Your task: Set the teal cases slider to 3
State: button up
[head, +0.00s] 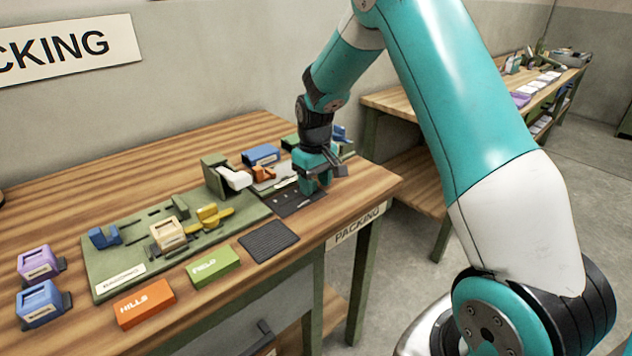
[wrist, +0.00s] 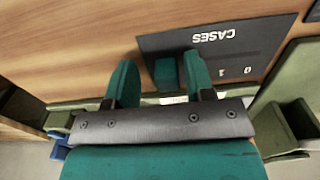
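The dark CASES panel (wrist: 262,40) lies on the wooden table, its lettering upside down in the wrist view. The numbers 0 and 1 show to the right of my fingers; other marks are hidden. A teal block, the slider (wrist: 166,74), sits at the panel's left part, between the fingers of my gripper (wrist: 161,82). My gripper is open. In the head view my gripper (head: 318,182) is low over the dark panel (head: 290,205) and hides the slider.
A green board (head: 130,262) with stamps and a yellow piece (head: 214,216) fills the table's middle. Orange (head: 144,303) and green (head: 215,266) boxes and a black ribbed pad (head: 268,242) lie in front. The table's right edge is close to my gripper.

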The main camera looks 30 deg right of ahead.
aim_at(315, 181)
jog(key=shift+r, duration=0.1)
notch_tip(315, 181, up, 17)
jog(key=shift+r, duration=0.15)
dwell(0.7)
jog(key=s+a+r+n+y+p, duration=0.1)
jog(key=s+a+r+n+y, duration=0.2)
jog(key=s+a, duration=1.15)
jog(key=s+a+f+n, duration=0.1)
jog(key=s+a, duration=0.2)
jog(key=s, duration=0.4)
jog(key=s+a+n+y+p, duration=0.1)
jog(key=s+a, duration=0.3)
jog(key=s, duration=0.4)
jog(key=shift+a+f+n, duration=0.25)
jog(key=shift+f+n, duration=0.1)
jog(key=shift+n, duration=0.15)
jog(key=shift+c, duration=0.6)
